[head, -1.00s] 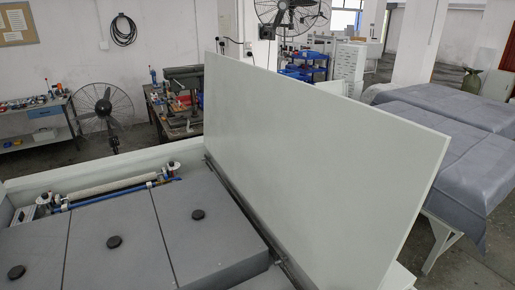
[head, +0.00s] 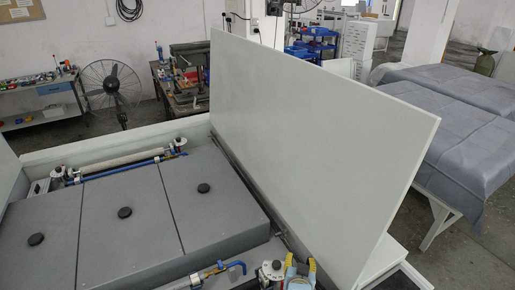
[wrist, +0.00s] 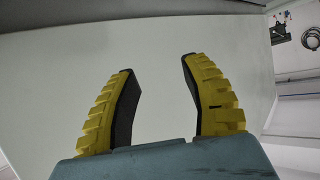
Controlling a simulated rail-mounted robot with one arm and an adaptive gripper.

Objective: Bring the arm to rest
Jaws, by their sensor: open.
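My gripper (wrist: 157,65) is open and empty in the wrist view. Its two yellow ridged fingers with dark inner pads stand apart, with a pale flat panel behind them. In the head view only the end of my gripper (head: 301,266) shows at the bottom edge, near the front of the processor. The rest of my arm is out of view. The plate processor's raised white lid (head: 320,150) stands upright. I cannot tell how far the fingers are from the pale surface.
Grey cover panels (head: 120,225) with black knobs lie inside the processor. A blue valve pipe (head: 222,269) and a roller (head: 120,162) are at its ends. A cloth-covered table (head: 470,160) stands at the right. A floor fan (head: 110,87) and workbench (head: 180,90) are behind.

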